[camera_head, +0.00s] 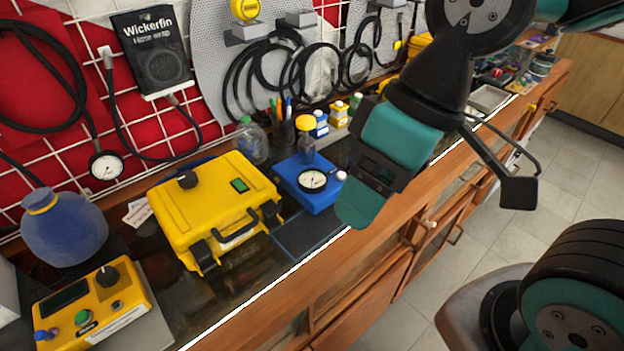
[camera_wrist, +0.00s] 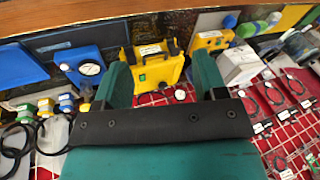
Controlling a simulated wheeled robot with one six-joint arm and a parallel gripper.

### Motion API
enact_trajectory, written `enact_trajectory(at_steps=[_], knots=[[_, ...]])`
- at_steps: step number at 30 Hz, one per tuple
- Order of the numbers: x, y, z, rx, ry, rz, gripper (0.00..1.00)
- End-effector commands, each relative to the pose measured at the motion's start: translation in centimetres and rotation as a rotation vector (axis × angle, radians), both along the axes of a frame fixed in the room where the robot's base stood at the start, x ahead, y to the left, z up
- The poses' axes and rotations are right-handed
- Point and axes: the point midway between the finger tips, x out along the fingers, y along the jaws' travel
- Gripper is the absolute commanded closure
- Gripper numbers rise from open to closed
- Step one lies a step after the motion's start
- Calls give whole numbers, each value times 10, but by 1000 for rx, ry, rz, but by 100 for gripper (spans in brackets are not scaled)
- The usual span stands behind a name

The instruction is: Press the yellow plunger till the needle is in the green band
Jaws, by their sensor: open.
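A blue regulator box (camera_head: 300,195) sits on the bench with a round white-faced gauge (camera_head: 312,180) on top. The gauge also shows in the wrist view (camera_wrist: 90,68). Its needle position and any green band are too small to tell. A yellow-topped post (camera_head: 305,123), seemingly the plunger, rises at the back of the box. A pale knob (camera_head: 341,176) is at the box's right side. My gripper (camera_head: 360,205) hangs right of the blue box, apart from the plunger. In the wrist view its two teal fingers (camera_wrist: 163,85) are spread with nothing gripped.
A yellow case (camera_head: 217,205) stands left of the blue box. A yellow control box (camera_head: 95,308) and a blue round vessel (camera_head: 63,228) are farther left. Small bottles (camera_head: 320,124) and a pen holder stand behind. A dark mat (camera_head: 303,236) lies clear in front.

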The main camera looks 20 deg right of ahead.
Motion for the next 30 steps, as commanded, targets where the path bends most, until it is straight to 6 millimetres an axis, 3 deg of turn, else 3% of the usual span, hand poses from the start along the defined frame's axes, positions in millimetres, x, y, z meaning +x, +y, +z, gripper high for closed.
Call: enact_trajectory(at_steps=[11,14,20,30], knots=[[0,0,0,0,0,0,35],[0,0,0,0,0,0,53],[0,0,0,0,0,0,99],[0,0,0,0,0,0,100]])
